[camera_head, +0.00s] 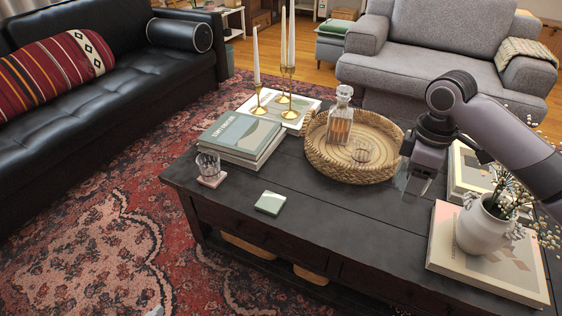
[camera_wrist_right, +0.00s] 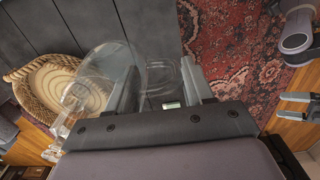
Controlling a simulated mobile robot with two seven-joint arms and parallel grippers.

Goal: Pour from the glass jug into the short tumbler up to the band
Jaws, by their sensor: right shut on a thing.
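My right gripper (camera_head: 412,176) hangs over the right part of the coffee table, shut on the clear glass jug (camera_head: 409,187). In the right wrist view the jug's round body (camera_wrist_right: 112,62) shows left of the fingers, with its handle between them. Its contents cannot be made out. One short glass tumbler (camera_head: 208,164) stands on a pink coaster at the table's left end. Another low glass (camera_head: 362,151) stands in the woven tray. A band is too small to see on either. My left gripper (camera_wrist_right: 281,106) shows open and empty at the right wrist view's right edge.
The round woven tray (camera_head: 318,160) also holds a stoppered decanter (camera_head: 340,122) of amber liquid. Stacked books (camera_head: 240,138), brass candlesticks (camera_head: 288,112), a green coaster (camera_head: 271,203) and a white flower vase (camera_head: 480,229) stand around. The dark table's (camera_head: 330,222) front middle is clear.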

